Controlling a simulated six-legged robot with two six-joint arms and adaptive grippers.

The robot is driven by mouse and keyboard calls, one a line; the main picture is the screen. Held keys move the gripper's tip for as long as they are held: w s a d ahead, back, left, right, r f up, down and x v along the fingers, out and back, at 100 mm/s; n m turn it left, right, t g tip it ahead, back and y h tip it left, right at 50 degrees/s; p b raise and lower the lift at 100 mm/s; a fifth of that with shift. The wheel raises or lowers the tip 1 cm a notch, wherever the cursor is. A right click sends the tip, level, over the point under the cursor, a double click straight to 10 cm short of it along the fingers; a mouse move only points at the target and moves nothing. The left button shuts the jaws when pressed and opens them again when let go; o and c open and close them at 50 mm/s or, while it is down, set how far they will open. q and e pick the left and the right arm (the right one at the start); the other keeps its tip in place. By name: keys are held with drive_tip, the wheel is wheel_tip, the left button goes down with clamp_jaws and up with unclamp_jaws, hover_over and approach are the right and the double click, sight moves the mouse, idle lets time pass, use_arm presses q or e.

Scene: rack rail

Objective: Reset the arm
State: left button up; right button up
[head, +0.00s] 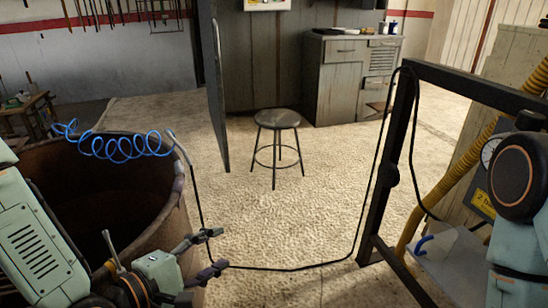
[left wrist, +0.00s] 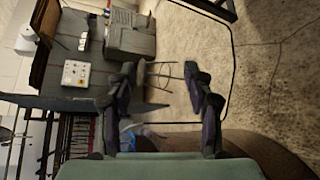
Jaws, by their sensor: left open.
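My left gripper (head: 212,252) is at the lower middle of the head view, in front of the rusty round bin's right side. Its two dark fingers are spread apart. In the left wrist view the fingers (left wrist: 163,95) stand wide with nothing gripped between them. My left arm comes in from the lower left, across the front of the bin. A thin black cable (head: 290,269) passes by the fingertips in the head view; I cannot tell whether it touches them. Part of my right arm shows at the right edge, but its gripper is out of view.
The rusty bin (head: 165,225) has a coiled blue hose (head: 118,147) at its rim. The cable runs to a black frame (head: 388,165) on the right, near a yellow hose (head: 455,180). A stool (head: 278,119) and grey cabinet (head: 340,85) stand farther back. Open floor lies between.

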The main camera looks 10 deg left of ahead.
use_arm(q)
drive_tip(key=s+a+f+m+g+y+p, duration=0.1)
drive_tip(key=s+a+f+m+g+y, duration=0.15)
drive_tip(key=s+f+m+g, duration=0.5)
drive_tip(key=s+a+f+m+g+y, duration=0.25)
drive_tip(key=s+f+m, duration=0.3)
drive_tip(key=f, duration=0.45)
drive_tip(key=s+f+m+g+y, duration=0.2)
drive_tip(key=s+f+m+g, duration=0.1)
drive_tip(key=s, duration=0.7)
drive_tip(key=shift+s+f+p, duration=0.2)
drive_tip(key=shift+f+p, duration=0.15)
drive_tip(key=shift+p, duration=0.05)
drive_tip(key=shift+o, duration=0.2)
drive_tip(key=shift+d, duration=0.15)
idle(0.8)
